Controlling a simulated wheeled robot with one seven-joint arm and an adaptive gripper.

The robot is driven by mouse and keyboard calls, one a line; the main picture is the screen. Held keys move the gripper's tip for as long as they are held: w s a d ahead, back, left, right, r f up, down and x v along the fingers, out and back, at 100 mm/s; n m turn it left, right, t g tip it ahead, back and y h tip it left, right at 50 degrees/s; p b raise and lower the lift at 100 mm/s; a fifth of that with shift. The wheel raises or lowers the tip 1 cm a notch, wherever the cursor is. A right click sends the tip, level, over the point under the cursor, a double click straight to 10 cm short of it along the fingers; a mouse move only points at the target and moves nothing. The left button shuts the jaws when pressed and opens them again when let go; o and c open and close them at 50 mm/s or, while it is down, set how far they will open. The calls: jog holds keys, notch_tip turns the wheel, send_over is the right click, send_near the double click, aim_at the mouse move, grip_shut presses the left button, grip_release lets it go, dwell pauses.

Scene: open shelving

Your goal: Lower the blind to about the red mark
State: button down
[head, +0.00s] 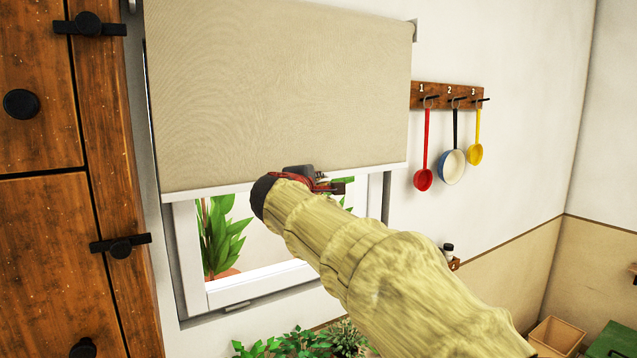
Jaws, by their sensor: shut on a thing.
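The beige roller blind (280,90) hangs over the upper part of the window (250,275). Its pale bottom bar (215,187) crosses the opening, and the lower panes show below it. My gripper (325,183) is at the right half of this bar, shut on it as far as I can see. My arm in its yellowish sleeve comes up from the lower right and hides part of the bar and window. Some red shows at my gripper; I cannot tell whether it belongs to the gripper. I cannot make out a red mark on the window frame.
A wooden cabinet (50,230) with dark handles stands close on the left. A wooden hook rail (445,95) with red, blue-white and yellow ladles hangs on the right wall. Green plants (285,343) stand below the window, and a wooden box (556,337) is at lower right.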

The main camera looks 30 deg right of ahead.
jog(key=shift+f, duration=0.15)
jog(key=c, duration=2)
grip_release()
jog(key=v, duration=1.2)
jog(key=shift+s, duration=0.1)
